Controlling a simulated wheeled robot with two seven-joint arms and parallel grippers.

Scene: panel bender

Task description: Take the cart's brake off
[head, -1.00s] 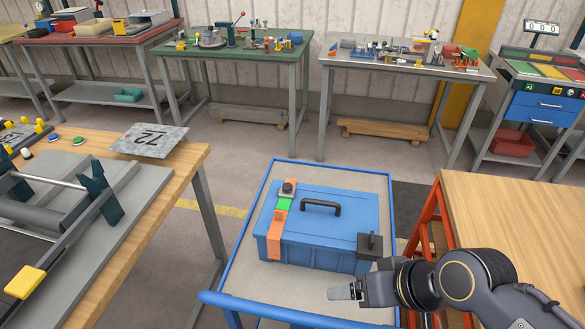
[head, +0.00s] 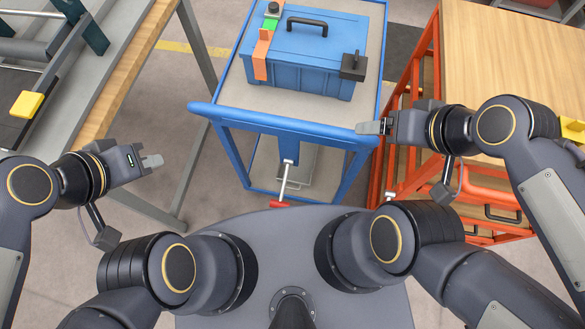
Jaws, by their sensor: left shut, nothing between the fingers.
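The blue cart (head: 330,135) stands in front of me with a grey top. Below its near edge hangs a pale brake lever (head: 285,178) with a red end (head: 280,204), sloping down toward me. My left gripper (head: 152,162) is shut and empty, left of the cart and well apart from the lever. My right gripper (head: 370,128) looks shut and empty. It overlaps the cart's near right corner in the picture, and I cannot tell if they touch.
A blue toolbox (head: 300,68) with a black handle sits on the cart. A wooden-topped bench (head: 130,75) is on the left. An orange-framed cabinet with a wooden top (head: 500,50) stands close on the right. Open floor (head: 190,105) lies between the left bench and the cart.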

